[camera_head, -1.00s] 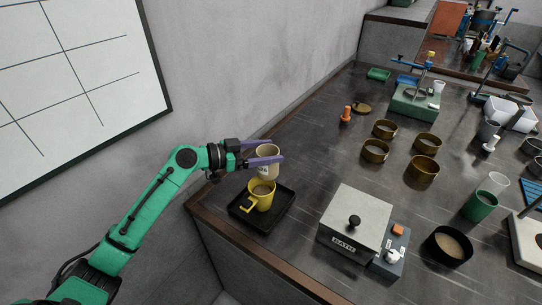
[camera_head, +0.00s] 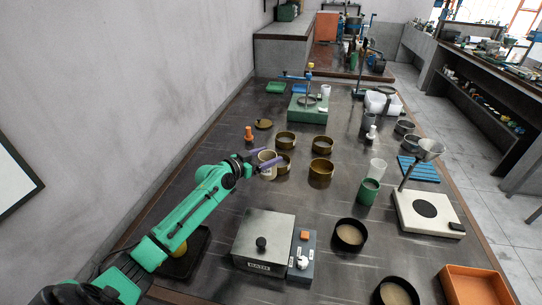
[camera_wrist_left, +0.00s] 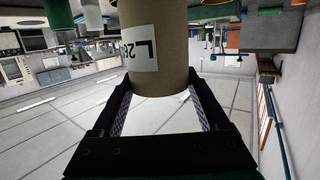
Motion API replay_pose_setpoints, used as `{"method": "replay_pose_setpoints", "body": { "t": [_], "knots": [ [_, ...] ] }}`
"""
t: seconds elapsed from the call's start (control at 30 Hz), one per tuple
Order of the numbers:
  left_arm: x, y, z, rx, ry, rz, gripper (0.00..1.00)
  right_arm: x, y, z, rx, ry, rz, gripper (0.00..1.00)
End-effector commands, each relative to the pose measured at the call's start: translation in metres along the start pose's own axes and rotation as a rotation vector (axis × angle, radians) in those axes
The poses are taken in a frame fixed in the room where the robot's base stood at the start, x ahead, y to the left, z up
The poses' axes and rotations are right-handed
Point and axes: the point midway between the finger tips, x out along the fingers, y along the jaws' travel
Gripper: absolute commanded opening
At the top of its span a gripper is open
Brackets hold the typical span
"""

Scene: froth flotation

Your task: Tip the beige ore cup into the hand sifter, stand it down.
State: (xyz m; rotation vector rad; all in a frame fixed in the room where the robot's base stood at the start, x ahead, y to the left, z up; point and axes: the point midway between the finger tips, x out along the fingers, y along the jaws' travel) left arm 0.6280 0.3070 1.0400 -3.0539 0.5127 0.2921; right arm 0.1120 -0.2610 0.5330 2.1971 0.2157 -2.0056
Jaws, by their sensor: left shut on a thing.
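My left gripper (camera_head: 268,165) is shut on the beige ore cup (camera_head: 265,157), with a finger on each side of it. The cup looks roughly upright, raised over the bench and in front of a brass sieve. In the left wrist view the beige cup (camera_wrist_left: 160,55) fills the space between the fingers, with a white label showing. The yellow handled vessel, which looks like the hand sifter (camera_head: 180,250), is mostly hidden behind my left arm, on the black tray (camera_head: 200,247). My right gripper is not in view.
Several brass sieves (camera_head: 321,170) stand near the cup. A grey BATH box (camera_head: 264,235) is at the front. A black bowl (camera_head: 350,235), a green cup (camera_head: 368,190) and a white-based stand (camera_head: 428,214) are to the right. An orange cone-like piece (camera_head: 248,133) stands behind.

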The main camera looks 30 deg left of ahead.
Motion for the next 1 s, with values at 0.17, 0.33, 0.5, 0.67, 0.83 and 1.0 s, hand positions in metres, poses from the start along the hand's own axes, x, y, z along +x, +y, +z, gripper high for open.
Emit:
{"method": "replay_pose_setpoints", "body": {
  "t": [0.17, 0.33, 0.5, 0.67, 0.83, 1.0],
  "knots": [
    [0.006, 0.0, 0.032, -0.001, 0.0, 0.0, 0.23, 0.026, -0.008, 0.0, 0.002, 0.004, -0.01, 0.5],
    [0.011, 0.0, 0.056, 0.0, 0.0, 0.0, 0.23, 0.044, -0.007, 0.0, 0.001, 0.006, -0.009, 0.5],
    [0.016, 0.0, 0.08, 0.001, 0.001, 0.001, 0.23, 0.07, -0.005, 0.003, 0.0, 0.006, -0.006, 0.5],
    [0.018, 0.0, 0.092, 0.001, 0.001, 0.001, 0.23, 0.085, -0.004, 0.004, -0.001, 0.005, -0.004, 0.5],
    [0.018, 0.0, 0.092, 0.001, 0.001, 0.001, 0.23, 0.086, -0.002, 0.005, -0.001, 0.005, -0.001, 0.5],
    [0.018, 0.0, 0.091, 0.001, 0.001, 0.001, 0.23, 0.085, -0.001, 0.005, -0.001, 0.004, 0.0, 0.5]
  ]
}}
